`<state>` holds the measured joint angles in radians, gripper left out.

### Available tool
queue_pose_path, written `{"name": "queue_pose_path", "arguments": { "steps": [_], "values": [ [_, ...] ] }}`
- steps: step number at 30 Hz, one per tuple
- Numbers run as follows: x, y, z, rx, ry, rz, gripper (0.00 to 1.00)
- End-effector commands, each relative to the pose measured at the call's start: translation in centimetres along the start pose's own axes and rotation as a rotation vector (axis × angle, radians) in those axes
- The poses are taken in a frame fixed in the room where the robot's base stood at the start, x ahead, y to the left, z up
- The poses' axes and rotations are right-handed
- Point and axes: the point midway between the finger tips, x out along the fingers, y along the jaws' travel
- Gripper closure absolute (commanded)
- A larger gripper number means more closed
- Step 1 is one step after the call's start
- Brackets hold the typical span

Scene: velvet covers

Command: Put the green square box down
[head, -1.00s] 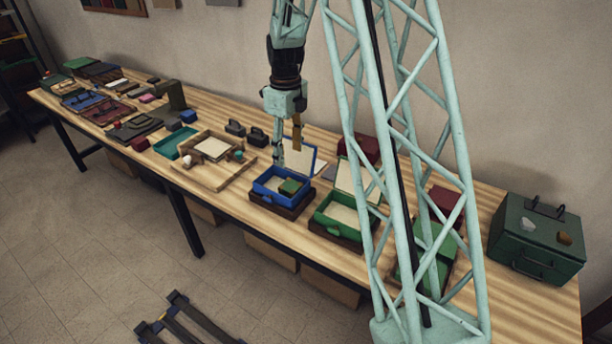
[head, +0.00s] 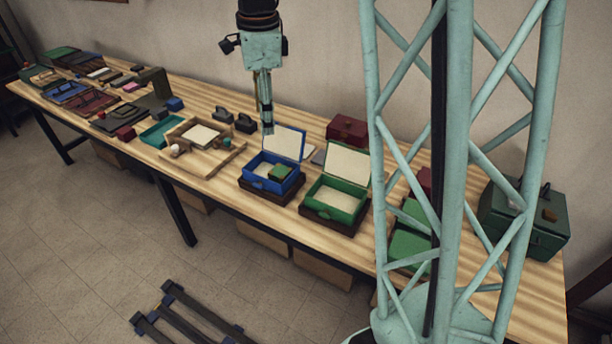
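A small green square box (head: 281,173) sits inside the open blue case (head: 262,182), toward its right side. The case's lid is raised at the back, with a pale lining. My gripper (head: 267,130) hangs fingers-down above and behind the blue case, apart from the green box. Nothing is visible between its fingers. The fingers show as one narrow shape, so I cannot tell whether they are open or shut.
An open green case (head: 337,204) stands just right of the blue one. A wooden tray (head: 187,177) and a teal tray (head: 160,131) lie to the left. A dark red box (head: 347,130) is behind. My lattice column hides part of the table's right side.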

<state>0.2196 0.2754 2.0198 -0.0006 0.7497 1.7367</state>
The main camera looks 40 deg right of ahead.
Motion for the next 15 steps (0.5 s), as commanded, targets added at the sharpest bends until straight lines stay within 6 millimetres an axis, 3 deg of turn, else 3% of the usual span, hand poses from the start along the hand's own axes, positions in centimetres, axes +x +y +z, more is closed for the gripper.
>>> {"name": "queue_pose_path", "arguments": {
  "steps": [15],
  "values": [
    [-7.4, 7.7, 1.4, -0.416, -0.005, -0.055, 0.48]
  ]
}}
